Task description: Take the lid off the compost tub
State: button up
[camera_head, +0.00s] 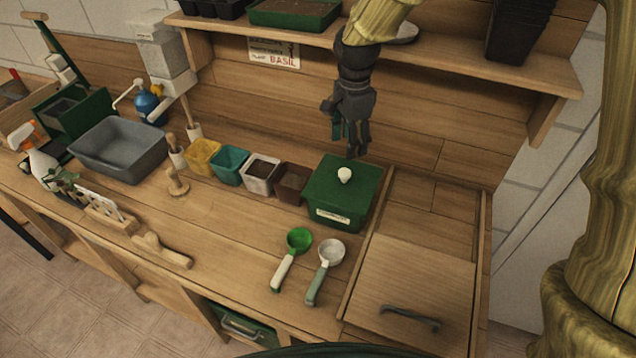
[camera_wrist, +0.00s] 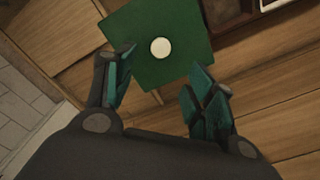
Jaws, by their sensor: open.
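The compost tub (camera_head: 338,216) is a green box with a pale label on its front, standing on the bench near the back wall. Its green lid (camera_head: 326,178) is on it, with a round white knob (camera_head: 344,175) in the middle. In the wrist view the lid (camera_wrist: 165,75) and its white knob (camera_wrist: 160,47) show ahead of the fingers. My gripper (camera_head: 348,150) points down above the back part of the lid, open and empty. The fingers (camera_wrist: 165,88) are spread apart in the wrist view, and the knob lies beyond the tips. The tub's inside is hidden.
Several small pots, including a brown one (camera_head: 292,183), stand in a row left of the tub. A green scoop (camera_head: 298,240) and a white scoop (camera_head: 331,254) lie in front. A wooden panel with a dark handle (camera_head: 409,318) is at right. A shelf (camera_head: 450,62) overhangs behind.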

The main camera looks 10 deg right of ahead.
aim_at(345, 171)
jog(key=shift+s+d+f, duration=0.15)
jog(key=shift+f, duration=0.5)
notch_tip(345, 171, down, 4)
jog(key=shift+f+p, duration=0.15)
jog(key=shift+p, duration=0.6)
jog(key=shift+w+a+f+p, duration=0.1)
jog(key=shift+a+f+p, duration=0.05)
jog(key=shift+f+p, duration=0.5)
jog(key=shift+w+a+f+p, duration=0.15)
jog(key=shift+f+p, duration=0.25)
jog(key=shift+f, duration=0.4)
jog(key=shift+f+p, duration=0.35)
jog(key=shift+f, duration=0.95)
jog(key=c, duration=1.2)
